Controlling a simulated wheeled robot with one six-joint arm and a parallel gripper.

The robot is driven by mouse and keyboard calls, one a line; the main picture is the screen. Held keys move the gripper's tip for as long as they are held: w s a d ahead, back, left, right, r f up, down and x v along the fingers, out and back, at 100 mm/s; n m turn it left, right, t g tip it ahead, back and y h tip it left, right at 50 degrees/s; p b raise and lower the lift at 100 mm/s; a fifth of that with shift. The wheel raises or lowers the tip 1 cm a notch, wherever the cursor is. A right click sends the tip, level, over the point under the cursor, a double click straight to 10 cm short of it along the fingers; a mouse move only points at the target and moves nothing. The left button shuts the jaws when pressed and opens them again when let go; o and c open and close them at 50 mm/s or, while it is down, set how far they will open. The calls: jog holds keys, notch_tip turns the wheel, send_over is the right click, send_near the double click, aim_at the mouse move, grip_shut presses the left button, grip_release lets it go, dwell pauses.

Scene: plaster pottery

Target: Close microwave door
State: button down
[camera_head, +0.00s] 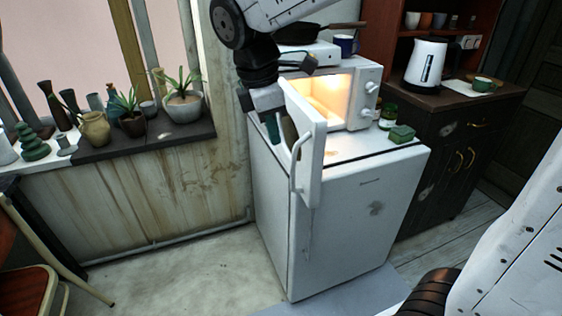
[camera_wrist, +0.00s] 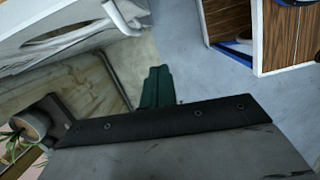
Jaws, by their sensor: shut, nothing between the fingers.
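The white microwave (camera_head: 345,92) stands on a small white fridge, its inside lit warm. Its door (camera_head: 307,120) stands wide open, swung out toward the viewer over the fridge's front edge, with a vertical handle (camera_head: 298,165) on it. My gripper (camera_head: 280,132) is at the left of the door, close to its outer side, pointing down. Whether it touches the door cannot be told. In the wrist view the green fingers (camera_wrist: 156,88) are together and empty. A white panel with a handle (camera_wrist: 125,16), seemingly the door, shows at the top left there.
The white fridge (camera_head: 345,220) bears the microwave, with a green box (camera_head: 401,133) and a jar (camera_head: 388,117) at its right. Potted plants (camera_head: 182,103) and vases stand on the sill at left. A dark cabinet (camera_head: 450,140) with a kettle (camera_head: 426,63) stands at right.

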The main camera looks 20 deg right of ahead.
jog(key=w+d+f+n, duration=0.1)
jog(key=w+f, duration=0.1)
jog(key=f, duration=0.3)
jog(key=w+d+f+n, duration=0.1)
jog(key=d+f, duration=0.1)
jog(key=f, duration=0.4)
jog(key=shift+w+d+n, duration=0.3)
jog(key=shift+w, duration=0.1)
